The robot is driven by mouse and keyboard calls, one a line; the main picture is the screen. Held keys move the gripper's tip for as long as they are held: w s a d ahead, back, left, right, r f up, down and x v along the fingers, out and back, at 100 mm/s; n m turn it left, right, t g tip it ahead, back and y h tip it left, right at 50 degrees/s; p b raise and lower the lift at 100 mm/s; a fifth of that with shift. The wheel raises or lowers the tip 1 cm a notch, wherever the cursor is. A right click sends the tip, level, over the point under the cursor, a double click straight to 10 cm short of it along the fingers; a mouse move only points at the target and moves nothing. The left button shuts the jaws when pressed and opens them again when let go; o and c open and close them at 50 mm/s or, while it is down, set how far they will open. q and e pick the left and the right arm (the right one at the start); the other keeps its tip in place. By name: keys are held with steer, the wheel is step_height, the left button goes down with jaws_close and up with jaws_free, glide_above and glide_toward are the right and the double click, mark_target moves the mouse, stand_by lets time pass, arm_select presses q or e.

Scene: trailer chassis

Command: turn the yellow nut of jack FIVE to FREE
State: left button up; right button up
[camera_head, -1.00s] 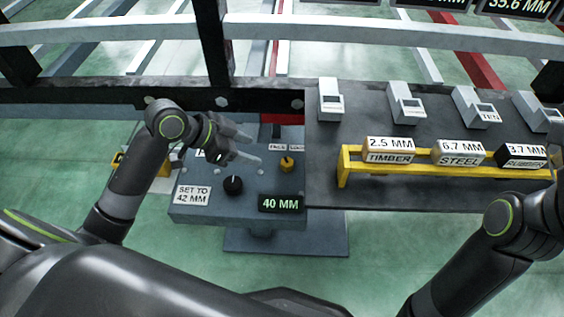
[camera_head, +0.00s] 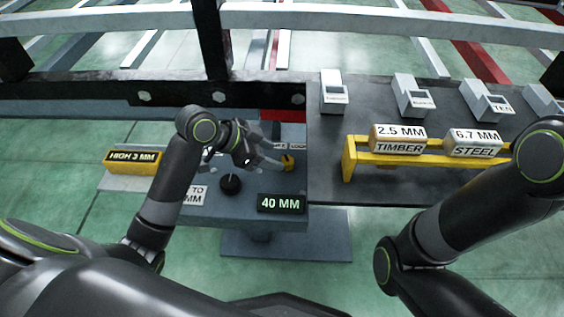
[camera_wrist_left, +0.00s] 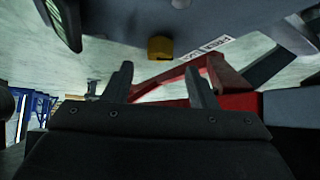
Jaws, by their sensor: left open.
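The small yellow nut (camera_head: 288,163) sits on the grey jack block (camera_head: 245,211), near its right edge, below the FREE and LOCK labels (camera_head: 298,146). A dark mark shows on the nut; which label it points to I cannot tell. My left gripper (camera_head: 274,155) is open just left of the nut, its fingertips near it. In the left wrist view the nut (camera_wrist_left: 160,47) appears beyond and between the two open fingertips (camera_wrist_left: 160,78), with no contact visible. The label plate (camera_wrist_left: 207,47) is beside it. My right gripper is out of frame; only the right arm shows.
A black knob (camera_head: 230,185) stands left of a 40 MM display (camera_head: 282,203). A yellow HIGH 3 MM box (camera_head: 133,161) is at left. A dark table (camera_head: 330,130) with a yellow rack (camera_head: 349,160) of blocks adjoins on the right. The chassis beam (camera_head: 90,95) runs behind.

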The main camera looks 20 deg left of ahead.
mark_target(286, 160)
arm_select(q)
steer(key=shift+b+x, duration=1.1)
steer(key=shift+x, duration=1.25)
steer(key=shift+c, duration=0.4)
